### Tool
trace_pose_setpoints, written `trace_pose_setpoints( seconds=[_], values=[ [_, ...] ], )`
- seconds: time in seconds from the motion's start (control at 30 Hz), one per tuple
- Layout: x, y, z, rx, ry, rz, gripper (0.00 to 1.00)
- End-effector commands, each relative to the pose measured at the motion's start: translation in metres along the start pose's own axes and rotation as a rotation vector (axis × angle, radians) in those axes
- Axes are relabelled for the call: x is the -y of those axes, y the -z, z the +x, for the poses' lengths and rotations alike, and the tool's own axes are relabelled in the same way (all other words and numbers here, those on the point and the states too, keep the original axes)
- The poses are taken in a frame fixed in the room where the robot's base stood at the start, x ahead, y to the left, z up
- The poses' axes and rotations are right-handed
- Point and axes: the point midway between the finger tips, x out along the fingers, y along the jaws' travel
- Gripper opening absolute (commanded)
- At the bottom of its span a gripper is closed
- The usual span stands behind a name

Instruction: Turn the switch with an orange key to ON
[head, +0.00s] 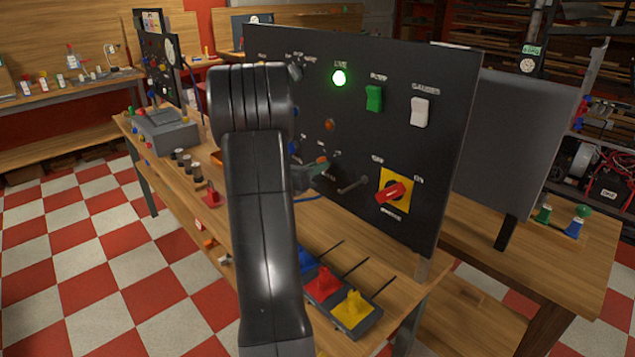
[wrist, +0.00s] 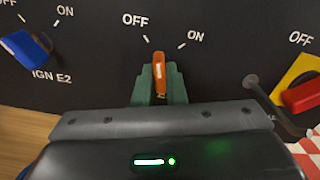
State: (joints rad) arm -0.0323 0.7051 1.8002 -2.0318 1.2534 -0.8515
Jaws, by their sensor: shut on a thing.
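The orange key (wrist: 160,72) stands on the black panel in the wrist view, below the printed words OFF on the left and ON on the right. Its tip points nearly straight up, between the two tick marks. My gripper (wrist: 159,90) has its green fingers on either side of the key and is shut on it. The key's lower end is partly hidden by the fingers.
A blue key (wrist: 27,47) marked IGN E2 is left of my gripper. A dark lever (wrist: 255,90) and a red rotary handle (head: 391,192) on a yellow plate are to the right. The panel (head: 440,120) also bears a lit green lamp (head: 339,77), a green rocker (head: 374,98) and a white rocker (head: 420,111).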

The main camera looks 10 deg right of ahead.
Motion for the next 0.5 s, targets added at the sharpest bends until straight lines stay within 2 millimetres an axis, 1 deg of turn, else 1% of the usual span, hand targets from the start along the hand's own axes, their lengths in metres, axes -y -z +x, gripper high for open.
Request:
trace_pose_setpoints(
  seconds=[0.03, 0.5],
  values=[
    [-0.0029, 0.0083, -0.0003, 0.002, 0.000, 0.048, 0.00],
    [-0.0033, 0.0078, -0.0007, 0.003, -0.001, 0.495, 0.00]
  ],
)
